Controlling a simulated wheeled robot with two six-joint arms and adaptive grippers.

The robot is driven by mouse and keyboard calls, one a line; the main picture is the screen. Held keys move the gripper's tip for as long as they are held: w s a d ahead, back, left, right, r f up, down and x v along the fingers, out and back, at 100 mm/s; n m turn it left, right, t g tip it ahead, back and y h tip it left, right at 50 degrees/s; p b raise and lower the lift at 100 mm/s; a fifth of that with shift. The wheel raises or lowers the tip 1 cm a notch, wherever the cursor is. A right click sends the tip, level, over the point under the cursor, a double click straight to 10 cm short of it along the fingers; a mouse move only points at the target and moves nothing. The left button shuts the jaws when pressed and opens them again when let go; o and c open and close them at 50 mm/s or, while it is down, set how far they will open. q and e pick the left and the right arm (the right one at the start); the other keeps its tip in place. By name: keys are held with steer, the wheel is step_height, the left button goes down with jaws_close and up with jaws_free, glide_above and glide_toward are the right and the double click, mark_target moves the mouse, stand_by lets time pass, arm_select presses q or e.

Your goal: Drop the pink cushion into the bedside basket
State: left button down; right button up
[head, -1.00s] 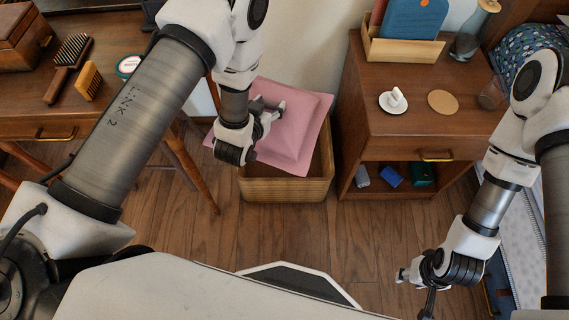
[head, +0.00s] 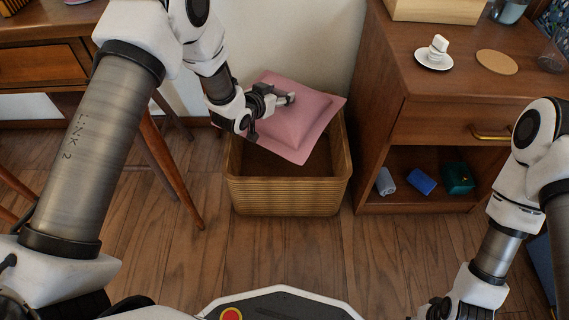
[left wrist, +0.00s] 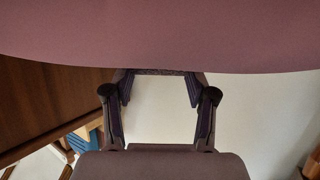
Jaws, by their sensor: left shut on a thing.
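The pink cushion (head: 305,118) is held tilted over the back part of the bedside basket in the head view. My left gripper (head: 282,100) is shut on the cushion near its left side. In the left wrist view the cushion (left wrist: 160,35) fills the top, with the gripper fingers (left wrist: 158,95) below it. The woven, straight-sided basket (head: 288,196) stands on the floor, and its front interior looks empty; its back is hidden by the cushion. My right gripper (head: 437,311) is cut off at the bottom edge, so its fingers do not show.
A desk leg (head: 172,165) stands to the left. The floor before the basket is clear.

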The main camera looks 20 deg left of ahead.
arm_select(q)
step_height(320, 180, down, 4)
steer(key=shift+r+b, duration=0.1)
steer(key=shift+b, duration=1.15)
steer(key=shift+r, duration=0.1)
arm_select(e)
step_height(320, 180, down, 3)
steer(key=shift+w+f, duration=0.1)
steer(key=shift+f, duration=0.1)
arm_select(q)
steer(key=shift+c, duration=1.3)
jaws_free()
steer(key=v, duration=1.2)
arm_select(e)
steer(key=shift+d, duration=0.1)
arm_select(q)
steer(key=shift+s, duration=0.15)
